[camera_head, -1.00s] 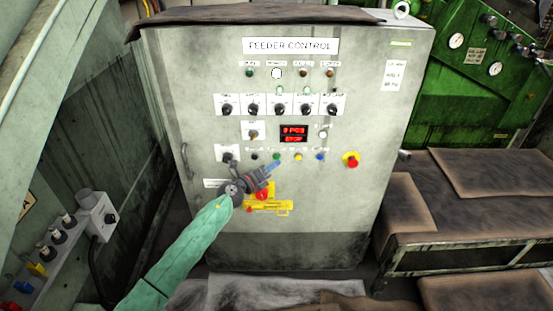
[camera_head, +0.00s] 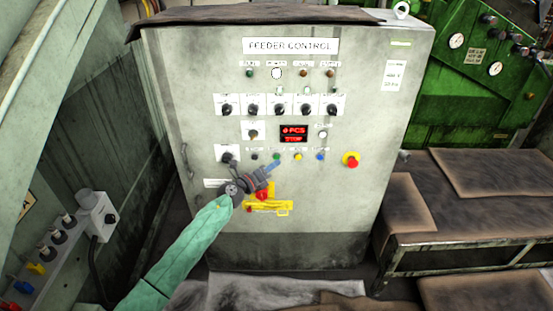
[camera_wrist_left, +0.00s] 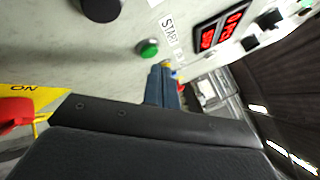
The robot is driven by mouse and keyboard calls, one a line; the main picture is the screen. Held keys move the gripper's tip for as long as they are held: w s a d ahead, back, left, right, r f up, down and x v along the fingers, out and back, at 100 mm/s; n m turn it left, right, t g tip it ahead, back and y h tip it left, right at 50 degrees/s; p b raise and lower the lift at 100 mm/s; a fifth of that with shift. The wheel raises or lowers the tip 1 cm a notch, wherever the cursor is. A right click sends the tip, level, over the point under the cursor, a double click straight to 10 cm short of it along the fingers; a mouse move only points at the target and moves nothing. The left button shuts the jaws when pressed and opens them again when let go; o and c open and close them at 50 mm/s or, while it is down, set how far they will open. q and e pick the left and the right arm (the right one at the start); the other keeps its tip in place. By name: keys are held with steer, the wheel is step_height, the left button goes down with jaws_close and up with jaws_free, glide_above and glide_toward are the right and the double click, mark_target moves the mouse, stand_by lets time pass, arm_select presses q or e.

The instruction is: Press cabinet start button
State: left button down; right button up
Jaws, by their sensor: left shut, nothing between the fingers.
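The feeder control cabinet (camera_head: 350,80) stands in the middle of the head view. Its green start button (camera_head: 277,156) sits in the row of small buttons under the red display. In the left wrist view the green button (camera_wrist_left: 149,48) shows beside a label reading "START". My left gripper (camera_head: 274,166) is shut and empty, its blue fingertips just below the green button. In the left wrist view the shut fingers (camera_wrist_left: 163,82) point toward the panel, to the right of and below the button. A small gap shows between them there. My right gripper is not in view.
A yellow bracket with a red knob (camera_head: 262,195) is close below the left gripper. A red emergency stop (camera_head: 352,161) on yellow is to the right. Blue (camera_head: 320,156) and yellow (camera_head: 298,156) buttons share the row. A work table (camera_head: 470,222) stands at right.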

arm_select(q)
steer(key=shift+w, duration=0.1)
stand_by(0.5)
steer(key=shift+w, duration=0.35)
